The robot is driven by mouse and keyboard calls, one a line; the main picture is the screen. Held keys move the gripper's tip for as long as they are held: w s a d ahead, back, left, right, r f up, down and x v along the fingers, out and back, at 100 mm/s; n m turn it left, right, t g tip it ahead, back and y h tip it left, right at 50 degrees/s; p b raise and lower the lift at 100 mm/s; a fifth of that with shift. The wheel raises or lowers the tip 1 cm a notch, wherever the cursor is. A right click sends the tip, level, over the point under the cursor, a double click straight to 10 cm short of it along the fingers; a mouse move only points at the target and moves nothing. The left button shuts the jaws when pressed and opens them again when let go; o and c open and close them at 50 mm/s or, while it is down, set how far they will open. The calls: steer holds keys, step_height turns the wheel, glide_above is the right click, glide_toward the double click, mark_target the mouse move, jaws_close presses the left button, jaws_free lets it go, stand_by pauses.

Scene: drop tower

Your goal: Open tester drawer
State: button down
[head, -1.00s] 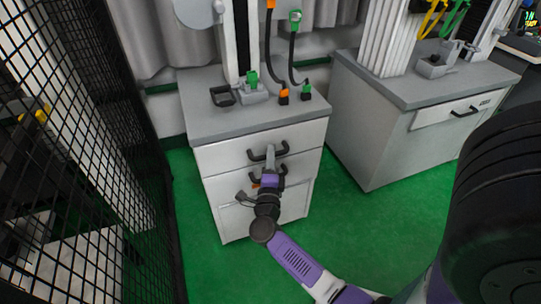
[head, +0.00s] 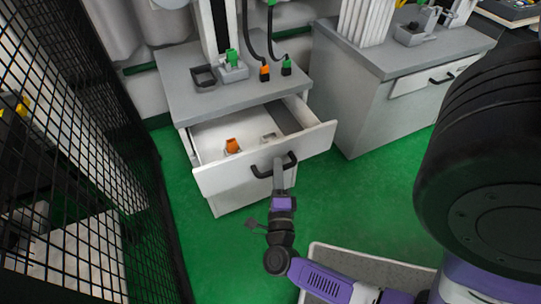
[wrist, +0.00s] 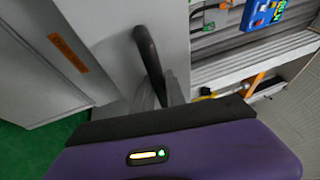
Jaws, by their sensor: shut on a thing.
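The tester drawer (head: 230,180) is the top drawer of the grey-topped cabinet (head: 215,95), and it stands well out from the cabinet. Inside it lie an orange piece (head: 232,146) and a small grey piece (head: 268,137). Its black handle (head: 289,160) is on the front panel. My gripper (head: 279,172) is shut on this handle. In the wrist view the black handle (wrist: 148,55) rises from between my gripper's fingers (wrist: 160,95). The exact contact of the fingertips is partly hidden there.
A black mesh fence (head: 75,140) stands close on the left. A second cabinet (head: 390,85) with a closed drawer is at the right. A grey tray-like surface (head: 375,265) lies low in front. Green floor (head: 365,185) is clear between.

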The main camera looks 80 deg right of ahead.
steer(key=shift+s+a, duration=0.5)
steer(key=shift+a, duration=0.05)
steer(key=c, duration=1.4)
jaws_free()
steer(key=shift+o, duration=0.2)
steer(key=v, duration=0.7)
steer(key=shift+a, duration=0.35)
steer(key=shift+f, duration=0.15)
